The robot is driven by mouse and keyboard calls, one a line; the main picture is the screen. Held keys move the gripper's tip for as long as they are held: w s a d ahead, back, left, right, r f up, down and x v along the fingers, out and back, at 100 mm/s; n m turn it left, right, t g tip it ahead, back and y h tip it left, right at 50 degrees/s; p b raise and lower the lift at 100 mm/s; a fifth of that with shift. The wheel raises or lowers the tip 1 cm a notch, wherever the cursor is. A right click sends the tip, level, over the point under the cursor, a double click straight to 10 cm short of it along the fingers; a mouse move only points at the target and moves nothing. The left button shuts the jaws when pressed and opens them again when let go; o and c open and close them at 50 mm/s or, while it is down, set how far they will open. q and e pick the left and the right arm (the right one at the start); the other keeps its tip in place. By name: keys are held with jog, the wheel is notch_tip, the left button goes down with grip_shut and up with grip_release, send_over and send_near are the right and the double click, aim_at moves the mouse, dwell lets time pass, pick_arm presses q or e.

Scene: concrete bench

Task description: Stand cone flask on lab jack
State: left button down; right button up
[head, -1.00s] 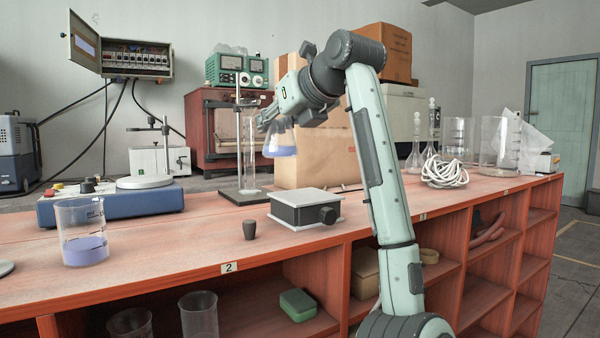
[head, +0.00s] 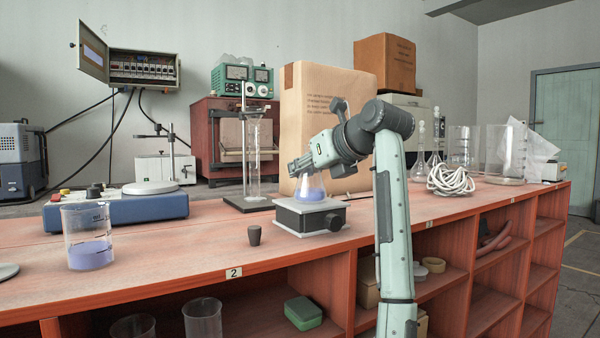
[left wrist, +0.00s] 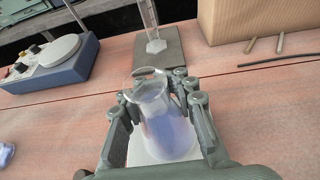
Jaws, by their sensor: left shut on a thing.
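The cone flask (head: 312,188), clear glass with blue-violet liquid, is upright at the lab jack. My left gripper (head: 301,166) is shut on its upper part, and the arm reaches in from the right side of the head view. In the left wrist view the flask (left wrist: 162,125) sits between the fingers of the gripper (left wrist: 160,107). The lab jack (head: 310,217) has a pale top plate and a dark knob. The flask's base appears at the top plate; I cannot tell whether it touches. My right gripper is out of view.
A retort stand (head: 246,203) with a glass cylinder stands behind left of the jack. A beaker of blue liquid (head: 88,238) and a blue stirrer (head: 125,210) are farther left. Coiled white cable (head: 452,180) lies right.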

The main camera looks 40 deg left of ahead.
pick_arm(q)
jog(key=shift+f, duration=0.15)
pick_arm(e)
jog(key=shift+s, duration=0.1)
pick_arm(q)
jog(key=c, duration=1.2)
grip_release()
jog(key=shift+o, duration=0.2)
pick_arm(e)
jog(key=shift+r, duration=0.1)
pick_arm(q)
jog(key=shift+d+r, duration=0.1)
jog(key=shift+r, duration=0.15)
jog(key=v, duration=1.1)
jog(key=shift+s+d+p, duration=0.2)
jog(key=shift+d+p, duration=0.1)
jog(key=shift+p, duration=0.1)
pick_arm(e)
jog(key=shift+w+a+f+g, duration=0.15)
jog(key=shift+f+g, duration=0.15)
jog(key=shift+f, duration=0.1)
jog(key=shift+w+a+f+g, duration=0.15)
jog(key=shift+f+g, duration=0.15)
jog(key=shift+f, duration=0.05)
pick_arm(q)
jog(key=shift+r, duration=0.15)
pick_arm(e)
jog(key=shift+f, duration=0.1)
